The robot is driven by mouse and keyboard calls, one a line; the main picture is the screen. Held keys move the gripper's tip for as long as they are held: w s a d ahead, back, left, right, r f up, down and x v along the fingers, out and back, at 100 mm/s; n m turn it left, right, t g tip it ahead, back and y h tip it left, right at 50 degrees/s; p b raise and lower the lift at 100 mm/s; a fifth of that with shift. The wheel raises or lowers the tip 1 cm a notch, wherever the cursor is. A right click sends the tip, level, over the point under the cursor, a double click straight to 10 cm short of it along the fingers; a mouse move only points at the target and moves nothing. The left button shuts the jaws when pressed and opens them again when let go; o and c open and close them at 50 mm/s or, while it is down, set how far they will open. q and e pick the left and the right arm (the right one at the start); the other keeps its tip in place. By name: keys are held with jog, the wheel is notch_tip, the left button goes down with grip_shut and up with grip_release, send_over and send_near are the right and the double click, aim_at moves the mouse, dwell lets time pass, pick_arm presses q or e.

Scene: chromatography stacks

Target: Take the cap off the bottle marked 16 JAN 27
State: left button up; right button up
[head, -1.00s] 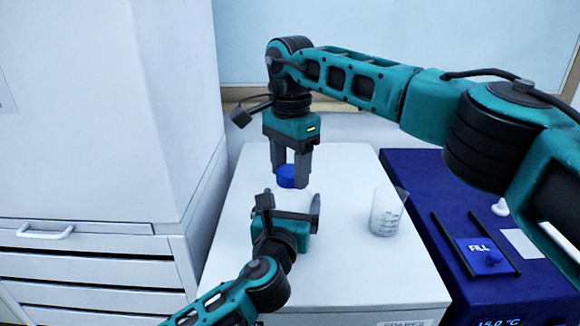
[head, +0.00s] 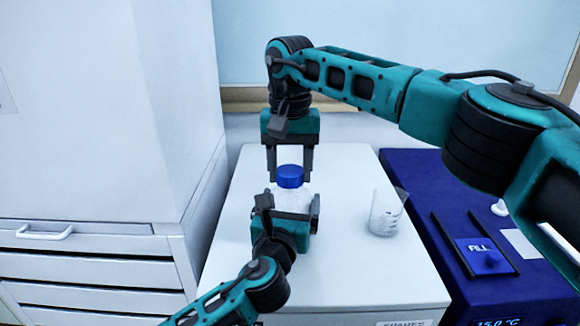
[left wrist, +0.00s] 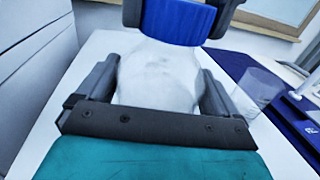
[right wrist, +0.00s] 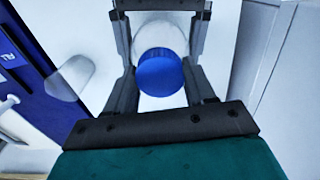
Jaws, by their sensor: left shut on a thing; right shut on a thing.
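A white bottle (head: 303,196) with a blue cap (head: 290,176) stands upright near the back of the white worktop. My left gripper (head: 290,203) is shut around the bottle's body; the left wrist view shows the pale bottle (left wrist: 158,80) between its fingers. My right gripper (head: 290,172) points down from above and is shut on the blue cap, which also shows between its fingers in the right wrist view (right wrist: 160,74). The cap sits at the bottle's top; whether it is loosened I cannot tell. No date marking is readable.
A clear beaker (head: 386,212) stands to the right on the white worktop (head: 350,280). Beyond it is a dark blue unit (head: 440,215) with a FILL panel (head: 482,256). A white drawer cabinet (head: 100,255) stands at the left.

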aim_at(290, 171)
jog(key=shift+r, duration=0.25)
jog(key=shift+r, duration=0.9)
jog(key=shift+r, duration=2)
pick_arm(q)
jog(key=o, duration=1.7)
